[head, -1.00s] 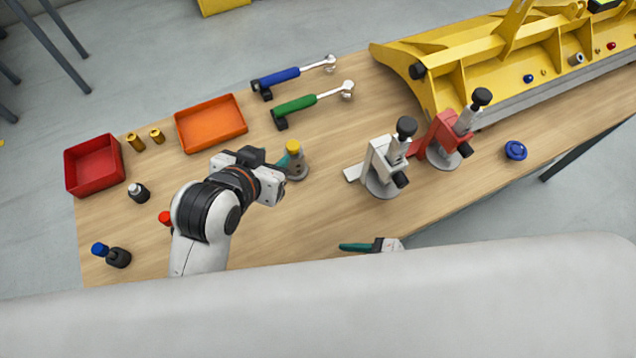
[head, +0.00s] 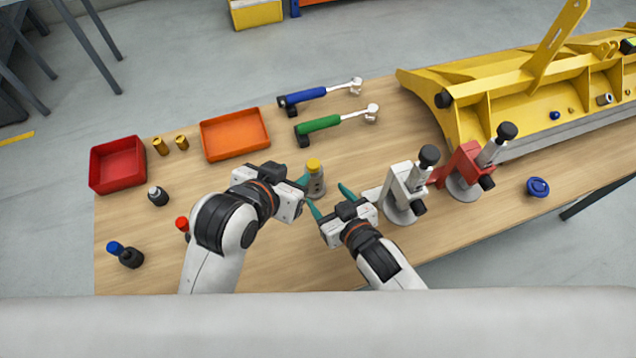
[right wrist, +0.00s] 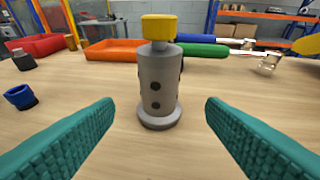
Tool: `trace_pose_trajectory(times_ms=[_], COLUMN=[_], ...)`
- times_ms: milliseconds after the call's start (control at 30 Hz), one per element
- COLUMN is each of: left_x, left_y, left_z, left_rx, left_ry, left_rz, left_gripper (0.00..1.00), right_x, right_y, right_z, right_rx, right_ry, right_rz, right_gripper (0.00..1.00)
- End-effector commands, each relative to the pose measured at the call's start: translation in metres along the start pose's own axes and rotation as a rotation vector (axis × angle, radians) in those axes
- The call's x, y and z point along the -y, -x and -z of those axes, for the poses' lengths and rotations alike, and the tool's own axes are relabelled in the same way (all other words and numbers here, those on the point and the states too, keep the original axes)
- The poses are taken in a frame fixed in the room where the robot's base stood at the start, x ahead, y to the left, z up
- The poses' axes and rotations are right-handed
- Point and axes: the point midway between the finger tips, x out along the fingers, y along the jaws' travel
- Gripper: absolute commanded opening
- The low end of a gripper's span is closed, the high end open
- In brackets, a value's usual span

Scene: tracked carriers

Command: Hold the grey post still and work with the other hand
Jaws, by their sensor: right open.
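The grey post (head: 316,186) with a yellow cap (head: 313,164) stands upright on the table, on a round base. In the right wrist view the post (right wrist: 158,85) stands ahead between the fingers, with dark holes in its side and clear gaps on both sides. My left gripper (head: 303,184) is at the post's left side; its fingers are partly hidden, and I cannot tell whether they grip. No left fingers show on the post in the right wrist view. My right gripper (head: 331,199) is open and empty, at the post's lower right, its teal fingers spread.
A white device (head: 400,190) and a red device (head: 463,168) stand to the right. A green-handled tool (head: 320,124) and a blue-handled tool (head: 303,95) lie behind. An orange tray (head: 235,155) and red tray (head: 145,165) are at left. Small bottles stand at front left.

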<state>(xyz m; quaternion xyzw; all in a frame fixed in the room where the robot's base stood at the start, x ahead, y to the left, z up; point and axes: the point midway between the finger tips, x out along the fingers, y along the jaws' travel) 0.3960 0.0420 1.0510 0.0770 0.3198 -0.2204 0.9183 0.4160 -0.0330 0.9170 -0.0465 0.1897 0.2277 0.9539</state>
Motion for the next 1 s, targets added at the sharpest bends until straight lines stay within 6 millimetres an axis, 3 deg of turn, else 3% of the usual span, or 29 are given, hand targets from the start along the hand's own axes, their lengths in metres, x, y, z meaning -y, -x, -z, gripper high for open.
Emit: trace_pose_trajectory(times_ms=[300, 500, 933, 1000], left_x=[0.0, 0.0, 0.0, 0.0], left_y=[0.0, 0.0, 0.0, 0.0], left_z=[0.0, 0.0, 0.0, 0.0], left_rx=[0.0, 0.0, 0.0, 0.0], left_ry=[0.0, 0.0, 0.0, 0.0], left_rz=[0.0, 0.0, 0.0, 0.0], left_gripper=[0.36, 0.36, 0.36, 0.36], right_x=[-0.001, -0.001, -0.001, -0.001], right_y=[-0.062, -0.087, -0.095, -0.095], right_z=[-0.002, -0.001, -0.001, -0.001], right_rx=[0.002, 0.002, 0.001, 0.001], right_ry=[0.0, 0.0, 0.0, 0.0], right_rz=[-0.002, -0.003, -0.003, -0.003], right_gripper=[0.65, 0.65, 0.65, 0.53])
